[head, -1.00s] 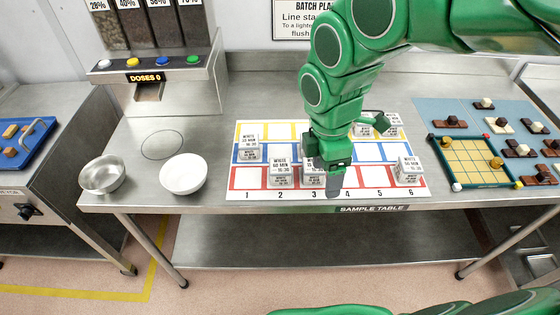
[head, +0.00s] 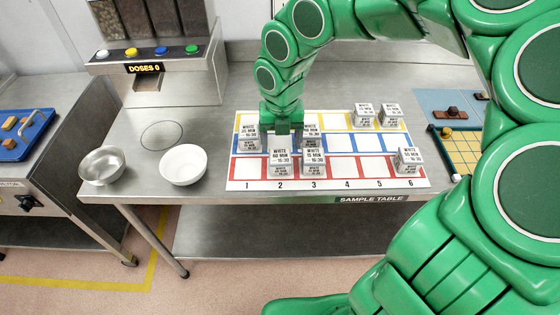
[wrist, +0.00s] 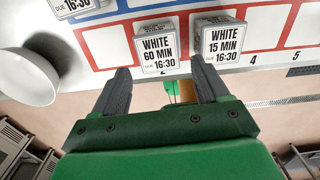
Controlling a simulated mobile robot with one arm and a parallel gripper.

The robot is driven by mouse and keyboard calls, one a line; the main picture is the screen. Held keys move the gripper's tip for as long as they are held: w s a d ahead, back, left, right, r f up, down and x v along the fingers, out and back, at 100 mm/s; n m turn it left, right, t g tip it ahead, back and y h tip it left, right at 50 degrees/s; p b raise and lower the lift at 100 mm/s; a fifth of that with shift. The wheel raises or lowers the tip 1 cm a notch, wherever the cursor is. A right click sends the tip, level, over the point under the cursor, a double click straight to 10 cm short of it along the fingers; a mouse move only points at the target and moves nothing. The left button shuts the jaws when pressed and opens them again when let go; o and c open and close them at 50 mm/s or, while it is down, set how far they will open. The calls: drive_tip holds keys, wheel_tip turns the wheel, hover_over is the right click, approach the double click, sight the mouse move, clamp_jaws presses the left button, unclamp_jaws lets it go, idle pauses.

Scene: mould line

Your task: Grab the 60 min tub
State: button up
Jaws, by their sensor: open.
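The 60 min tub (wrist: 158,48) is a white block with a "WHITE 60 MIN, DUE 16:30" label; it stands above number 2. In the head view this tub (head: 281,163) is in the front red row. My gripper (head: 284,127) hangs over the board just behind it, pointing down. In the wrist view my gripper (wrist: 160,71) is open, its dark fingers spread, with nothing held. The tub shows beyond the fingertips, roughly between them in the picture, and looks apart from them. A "WHITE 15 MIN" tub (wrist: 217,40) stands close on its right, above the right finger.
Other tubs stand close: one at column 1 (head: 245,138) and one behind column 3 (head: 311,131). A white bowl (head: 183,165) and a steel bowl (head: 102,166) are left of the board (head: 344,184). Red spaces at columns 4 and 5 are free.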

sight(280, 156)
drive_tip(key=shift+w+a+f, duration=0.1)
drive_tip(key=shift+a+f, duration=0.05)
drive_tip(key=shift+f, duration=3.4)
drive_tip(key=c, duration=0.8)
